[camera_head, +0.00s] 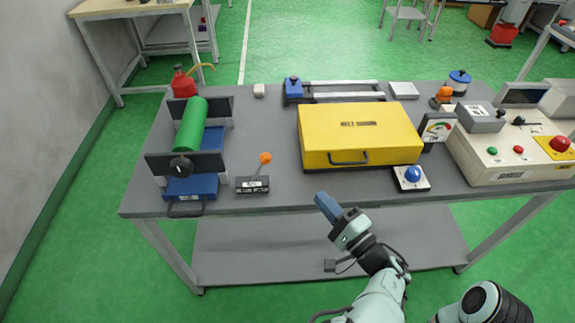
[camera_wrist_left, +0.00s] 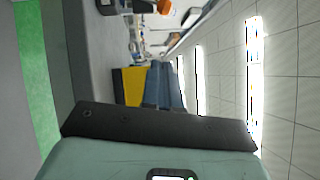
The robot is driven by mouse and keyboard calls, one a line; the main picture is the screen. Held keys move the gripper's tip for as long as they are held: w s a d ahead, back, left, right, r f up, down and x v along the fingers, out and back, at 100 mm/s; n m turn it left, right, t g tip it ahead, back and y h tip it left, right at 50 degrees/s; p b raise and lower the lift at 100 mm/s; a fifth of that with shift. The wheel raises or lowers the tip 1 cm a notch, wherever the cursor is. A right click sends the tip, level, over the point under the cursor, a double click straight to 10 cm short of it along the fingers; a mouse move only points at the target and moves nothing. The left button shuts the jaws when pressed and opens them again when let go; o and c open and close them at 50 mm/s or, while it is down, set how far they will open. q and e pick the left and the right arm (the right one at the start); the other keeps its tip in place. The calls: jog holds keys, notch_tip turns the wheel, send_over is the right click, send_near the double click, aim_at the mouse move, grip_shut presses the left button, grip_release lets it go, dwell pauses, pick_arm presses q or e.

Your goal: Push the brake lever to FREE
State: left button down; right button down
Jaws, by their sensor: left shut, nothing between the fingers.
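The brake lever is most likely the short lever with an orange knob (camera_head: 265,158) on a small dark base (camera_head: 252,186), near the front edge of the table. Its stick tilts a little to the right; the label on the base is too small to read. My left gripper (camera_head: 326,204) is shut and empty in front of the table's front edge, to the right of the lever and apart from it. Its blue fingers also show in the left wrist view (camera_wrist_left: 158,85). My right gripper is not in view.
A green roller (camera_head: 191,124) in a dark frame stands left of the lever. A yellow box (camera_head: 358,134) stands to its right, with a blue button (camera_head: 412,174) beyond. A control console (camera_head: 507,160) is at far right. The tabletop between lever and yellow box is clear.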

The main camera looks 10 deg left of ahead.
aim_at(260, 169)
pick_arm(q)
jog(key=shift+a, duration=0.1)
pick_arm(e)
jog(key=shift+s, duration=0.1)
